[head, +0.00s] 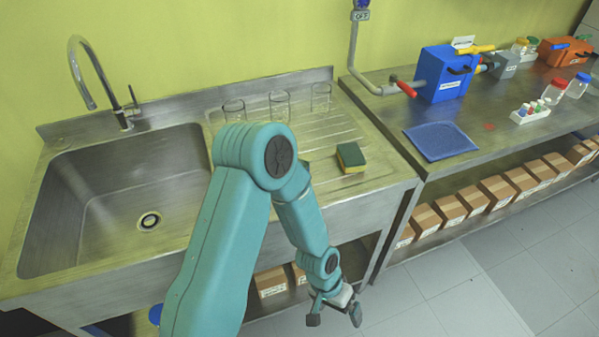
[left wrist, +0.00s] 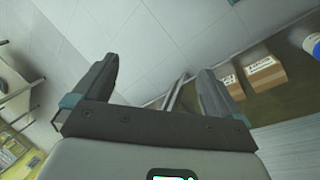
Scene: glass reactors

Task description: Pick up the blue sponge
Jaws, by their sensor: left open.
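I see no clearly blue sponge. A dark green and yellow sponge (head: 350,157) lies on the ribbed drainboard (head: 372,178) right of the sink in the head view. A small dark green edge shows beside my arm there, mostly hidden, and I cannot tell what it is. My left gripper (head: 335,312) hangs low in front of the counter, below and apart from the sponge. My right gripper is not in view.
Glass beakers (head: 280,105) stand at the back of the drainboard. The sink (head: 110,200) and its tap (head: 85,75) are at left. A blue mat (head: 440,141) lies on the right bench. Cardboard boxes (head: 450,208) line the shelf below. The floor (head: 480,290) in front is clear.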

